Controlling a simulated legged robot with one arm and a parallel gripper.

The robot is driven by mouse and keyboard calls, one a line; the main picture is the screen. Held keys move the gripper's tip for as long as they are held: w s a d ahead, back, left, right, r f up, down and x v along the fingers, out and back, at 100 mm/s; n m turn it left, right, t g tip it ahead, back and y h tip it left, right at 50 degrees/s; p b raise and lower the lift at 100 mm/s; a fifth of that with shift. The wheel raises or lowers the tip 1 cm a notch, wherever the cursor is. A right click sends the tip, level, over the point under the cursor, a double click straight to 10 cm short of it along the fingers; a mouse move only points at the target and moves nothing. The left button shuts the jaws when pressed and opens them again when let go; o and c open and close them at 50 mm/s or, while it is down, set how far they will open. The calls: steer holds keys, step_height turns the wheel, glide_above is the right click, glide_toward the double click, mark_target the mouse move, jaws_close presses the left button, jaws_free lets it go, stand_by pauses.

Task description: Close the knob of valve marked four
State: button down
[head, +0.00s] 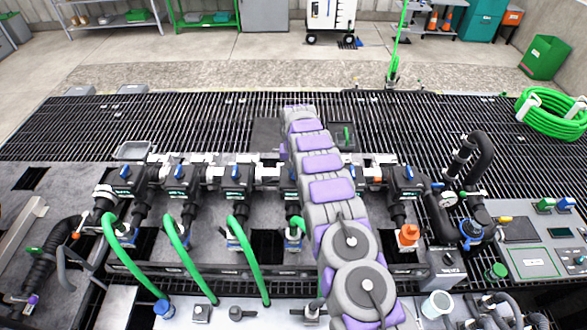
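A row of black valves with blue knobs runs across a pipe manifold, with knobs at the far left (125,171), second (179,171), third (236,171) and far right (409,172). My arm covers the stretch between the third and far right knobs. A part of another valve body (291,188) shows at the arm's left edge; its knob is mostly hidden. The labels are too small to read, so I cannot tell which valve is marked four. My arm reaches forward over the manifold; my gripper is hidden beyond it.
Green hoses (247,262) rise from the front of the manifold. An orange-capped fitting (408,236) stands right of my arm. A white cup (437,304) is at the front right. Black grating (200,125) lies behind, mostly clear, with a coiled green hose (552,122) at far right.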

stand_by(0.4)
steer(key=c, duration=1.1)
jaws_free()
steer(key=shift+a, duration=0.1)
steer(key=shift+r, duration=0.15)
step_height(320, 180, up, 17)
steer(key=p, duration=0.1)
